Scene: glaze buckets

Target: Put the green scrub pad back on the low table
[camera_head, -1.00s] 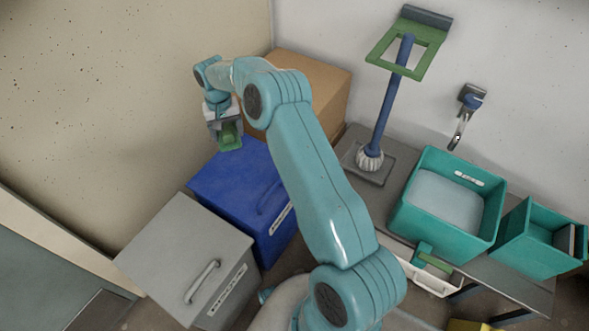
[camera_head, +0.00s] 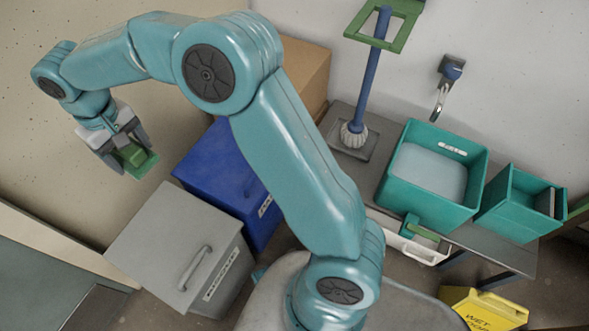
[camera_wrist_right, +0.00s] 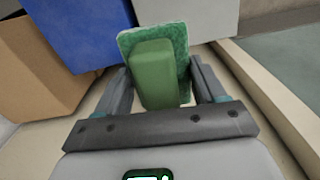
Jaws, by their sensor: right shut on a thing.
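The green scrub pad (camera_head: 138,160) is a green block on a flat, darker green pad. My right gripper (camera_head: 128,158) is shut on it and holds it in the air at the left, beside the grey lidded bin. The right wrist view shows the pad (camera_wrist_right: 155,75) between the two fingers of the right gripper (camera_wrist_right: 160,88). The low table (camera_head: 487,249) is the grey-topped one against the back wall at the right, far from the gripper. My left gripper does not show.
On the low table stand a teal bucket (camera_head: 398,190), a smaller teal bin (camera_head: 510,215) and a blue-handled brush (camera_head: 368,85). A blue bin (camera_head: 205,175), a grey bin (camera_head: 165,235) and a cardboard box (camera_head: 305,75) stand left of it. A yellow sign (camera_head: 485,308) is at lower right.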

